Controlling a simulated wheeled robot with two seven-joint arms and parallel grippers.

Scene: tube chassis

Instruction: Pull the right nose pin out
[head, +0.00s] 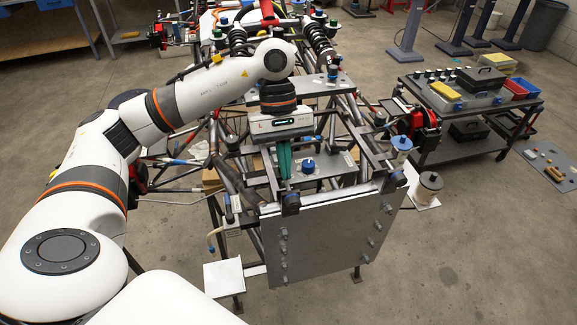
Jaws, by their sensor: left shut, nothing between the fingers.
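The tube chassis (236,178) stands in the middle, with a flat grey nose plate (325,238) on its near end. Several bolt-like studs stand out from the plate's face near its left and right edges. Dark fittings sit at the plate's top left corner (290,204) and top right corner (397,179). I cannot tell which part is the right nose pin. My left gripper (284,178) points down with its teal fingers shut and empty, above and behind the plate's top left fitting. The fingertips hide part of the chassis there. My right gripper is not in view.
A blue knob (308,165) stands on a grey chassis plate just right of my left fingers. Two capped canisters (428,186) (401,147) stand at the chassis's right side. A dark cart (470,105) with bins and tools stands at right.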

